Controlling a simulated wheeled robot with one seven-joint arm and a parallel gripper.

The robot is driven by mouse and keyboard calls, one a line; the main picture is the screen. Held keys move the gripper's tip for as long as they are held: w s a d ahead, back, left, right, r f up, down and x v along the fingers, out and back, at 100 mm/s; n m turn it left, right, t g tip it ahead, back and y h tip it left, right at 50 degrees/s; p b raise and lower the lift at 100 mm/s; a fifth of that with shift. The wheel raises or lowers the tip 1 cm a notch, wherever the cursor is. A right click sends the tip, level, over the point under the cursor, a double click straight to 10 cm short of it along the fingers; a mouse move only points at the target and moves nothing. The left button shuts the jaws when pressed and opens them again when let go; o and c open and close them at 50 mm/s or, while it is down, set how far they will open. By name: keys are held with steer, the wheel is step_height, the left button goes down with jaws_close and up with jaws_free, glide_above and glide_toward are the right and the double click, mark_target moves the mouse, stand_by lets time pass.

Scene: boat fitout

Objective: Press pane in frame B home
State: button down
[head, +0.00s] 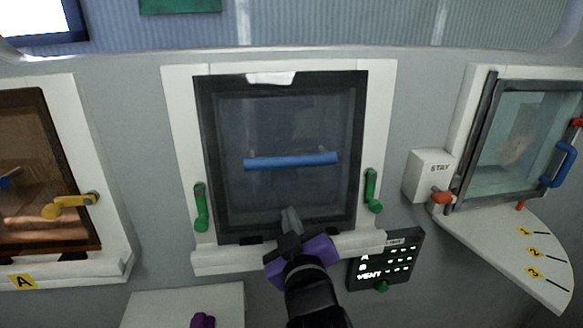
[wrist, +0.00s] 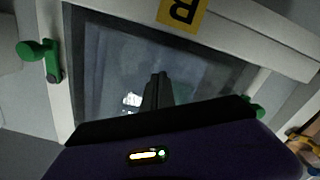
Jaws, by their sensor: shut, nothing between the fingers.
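The pane (head: 280,120) of frame B has a dark rim and a blue bar handle (head: 291,161). It sits in the white middle frame (head: 181,110) on the wall; I cannot tell how deep it is seated. My gripper (head: 290,214) is shut and empty, its tips at the pane's lower middle; contact is unclear. The wrist view also shows the gripper (wrist: 160,80) in front of the pane (wrist: 105,75). Green latches hang at the left (head: 200,207) and right (head: 373,190) of the frame. The yellow B label (wrist: 182,13) shows upside down in the wrist view.
Frame A (head: 110,225) with an orange-brown pane is at left. At right, a hinged window (head: 515,125) stands over a numbered white quadrant (head: 525,245) beside a STAY box (head: 430,175). A black indicator panel (head: 385,262) sits below frame B, close to my arm.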

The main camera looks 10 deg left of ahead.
steer(key=shift+x, duration=0.95)
stand_by(0.4)
steer(key=shift+s, duration=0.1)
steer(key=p+v, duration=0.2)
steer(key=v, duration=0.7)
steer(key=shift+p, duration=0.3)
stand_by(0.5)
